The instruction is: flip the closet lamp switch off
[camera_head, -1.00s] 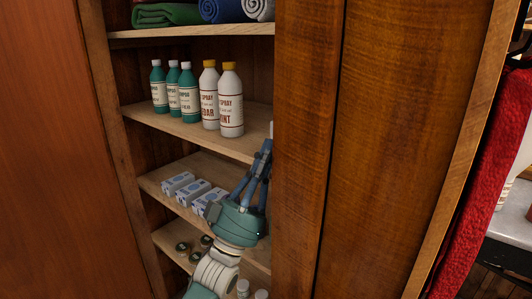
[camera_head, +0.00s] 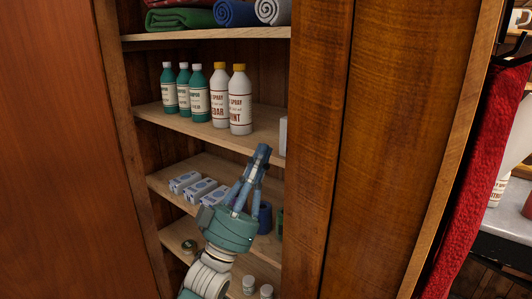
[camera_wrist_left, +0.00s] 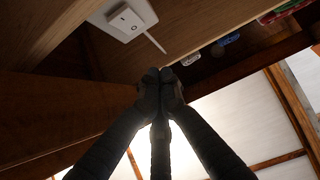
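In the left wrist view a white switch plate (camera_wrist_left: 125,18) with a rocker is fixed to a wooden surface, and a thin white strip runs from it. In the head view a small white patch (camera_head: 283,135) shows at the closet's right panel edge; I cannot tell whether it is the same plate. My left gripper (camera_head: 262,152) points up in front of the shelves, just left of that panel. In the wrist view its fingertips (camera_wrist_left: 160,76) are together, empty, below the plate and apart from it in the picture. My right gripper is not in view.
Rolled cloths (camera_head: 229,13) fill the top shelf. A wooden panel (camera_head: 385,150) closes the right side.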

